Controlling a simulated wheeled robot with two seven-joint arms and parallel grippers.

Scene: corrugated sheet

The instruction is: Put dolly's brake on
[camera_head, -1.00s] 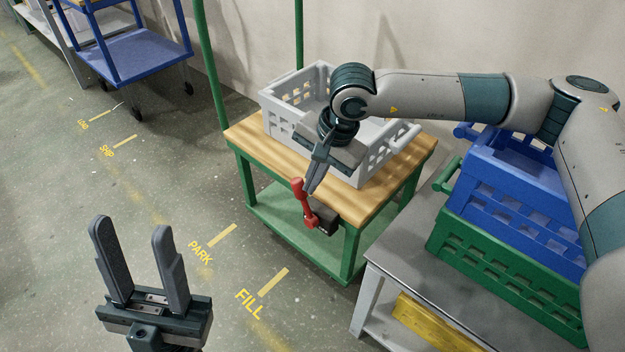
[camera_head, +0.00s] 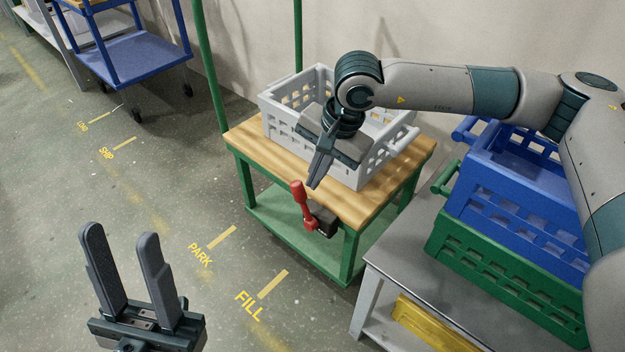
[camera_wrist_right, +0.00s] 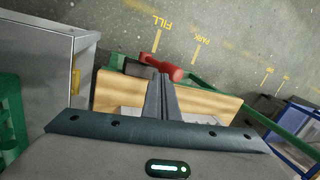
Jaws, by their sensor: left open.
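The dolly (camera_head: 246,175) has a green frame and a wooden top. Its red brake lever (camera_head: 302,203) sits on a dark bracket at the dolly's near edge, its handle pointing up and leaning slightly left. My right gripper (camera_head: 315,184) is above the dolly's near edge, just right of the lever handle, with its fingers together and nothing between them. In the right wrist view the red lever (camera_wrist_right: 170,70) shows just beyond the closed fingertips (camera_wrist_right: 160,80); I cannot tell whether they touch. My left gripper (camera_head: 118,236) is open and empty, low at the left over the floor.
A grey crate (camera_head: 282,118) stands on the dolly, partly behind my right wrist. A grey table (camera_head: 392,250) at the right holds a blue crate (camera_head: 500,200) on a green crate (camera_head: 480,258). A blue cart (camera_head: 135,58) stands far left. The floor with PARK and FILL markings is clear.

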